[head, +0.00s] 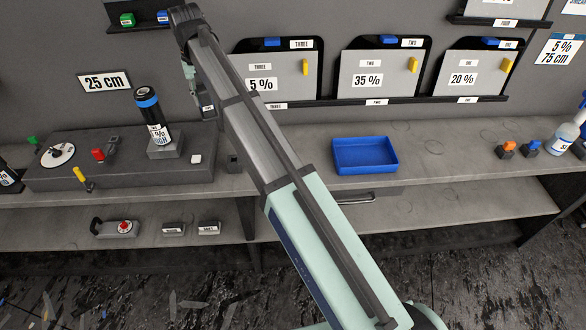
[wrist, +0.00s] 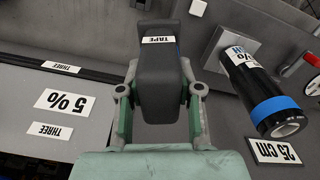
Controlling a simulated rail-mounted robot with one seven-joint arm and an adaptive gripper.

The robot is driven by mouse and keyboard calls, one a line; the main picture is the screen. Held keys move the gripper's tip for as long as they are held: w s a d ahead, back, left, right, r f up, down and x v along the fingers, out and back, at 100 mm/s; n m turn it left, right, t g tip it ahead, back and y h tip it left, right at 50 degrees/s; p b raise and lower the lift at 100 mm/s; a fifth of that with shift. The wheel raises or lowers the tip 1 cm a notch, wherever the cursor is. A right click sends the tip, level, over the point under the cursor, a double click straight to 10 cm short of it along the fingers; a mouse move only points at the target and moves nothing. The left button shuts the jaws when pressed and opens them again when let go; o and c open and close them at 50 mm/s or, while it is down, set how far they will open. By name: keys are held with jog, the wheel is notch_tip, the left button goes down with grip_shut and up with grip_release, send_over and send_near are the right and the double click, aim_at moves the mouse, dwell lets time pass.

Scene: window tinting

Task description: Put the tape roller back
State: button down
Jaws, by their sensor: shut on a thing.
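My gripper (wrist: 160,103) is shut on the tape roller (wrist: 160,88), a dark grey block with a white TAPE label. The fingers press on its two sides in the wrist view. In the head view, my gripper (head: 196,90) hangs at the far end of my arm, above the back of the bench and right of the black film roll. The tape roller (head: 207,104) shows there only as a small dark shape with a white label, partly hidden by my arm. Whether it touches anything beyond the fingers cannot be told.
The black film roll with a blue band (head: 150,112) stands on a grey block, close beside my gripper; it also shows in the wrist view (wrist: 262,92). An empty blue tray (head: 365,155) lies on the bench. Labelled wall panels (head: 375,90) stand behind. Bench space around the tray is clear.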

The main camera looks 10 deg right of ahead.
jog(key=s+d+f+m+b, duration=0.2)
jog(key=s+d+b, duration=0.1)
jog(key=d, duration=1)
jog(key=s+d+f+m+b, duration=0.2)
jog(key=s+d+b, duration=0.15)
jog(key=d, duration=0.95)
jog(key=shift+n, duration=0.3)
jog(key=f+p, duration=0.1)
jog(key=f, duration=0.5)
jog(key=w+f+p, duration=0.1)
jog(key=f, duration=0.5)
jog(key=f+p, duration=0.1)
jog(key=f, duration=0.6)
jog(key=shift+w+f, duration=0.1)
jog(key=shift+w, duration=0.05)
jog(key=shift+f, duration=0.15)
jog(key=c, duration=0.8)
grip_release()
jog(key=shift+o, duration=0.2)
notch_tip(320, 180, up, 12)
jog(key=b, duration=0.1)
jog(key=shift+b, duration=0.4)
